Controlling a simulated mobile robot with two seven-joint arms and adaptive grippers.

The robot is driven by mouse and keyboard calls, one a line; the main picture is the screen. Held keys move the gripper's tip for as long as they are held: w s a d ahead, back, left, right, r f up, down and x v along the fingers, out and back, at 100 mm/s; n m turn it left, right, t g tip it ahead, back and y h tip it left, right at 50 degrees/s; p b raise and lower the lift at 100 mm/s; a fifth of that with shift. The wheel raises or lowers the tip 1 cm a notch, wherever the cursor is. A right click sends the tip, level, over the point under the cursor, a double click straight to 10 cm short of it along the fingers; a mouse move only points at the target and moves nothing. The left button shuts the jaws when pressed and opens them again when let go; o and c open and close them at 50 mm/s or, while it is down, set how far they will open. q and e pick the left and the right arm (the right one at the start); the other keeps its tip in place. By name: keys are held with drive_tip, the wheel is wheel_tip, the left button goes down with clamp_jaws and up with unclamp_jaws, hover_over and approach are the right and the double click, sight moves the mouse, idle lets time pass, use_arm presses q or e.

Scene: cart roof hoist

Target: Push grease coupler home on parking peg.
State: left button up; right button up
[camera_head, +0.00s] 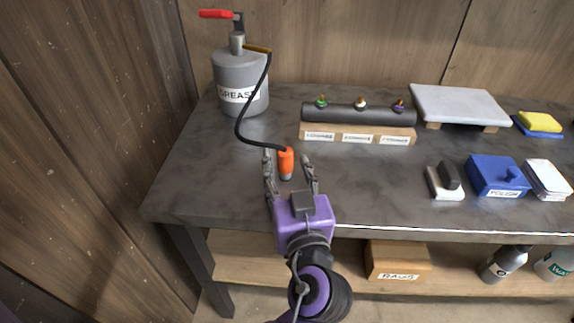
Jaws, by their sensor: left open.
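The grease coupler (286,160) is an orange sleeve at the end of a black hose. It stands about upright near the front left of the bench, on a short grey lower piece; I cannot tell whether that is the parking peg or part of the coupler. The hose (239,126) runs up to the grey grease pump (240,80) with a red handle. My left gripper (290,160) is open, with one finger on each side of the coupler. I cannot tell whether either finger touches it. My right gripper is not in view.
A dark bar with three coloured fittings (360,112) lies on a labelled wooden block behind. To the right are a grey slab (460,105), a brush (445,182), a blue polish box (497,176) and white cloths (547,178). The bench (375,185) is clear right of my gripper.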

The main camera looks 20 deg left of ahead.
use_arm(q)
drive_tip(key=v, duration=0.7)
idle(0.4)
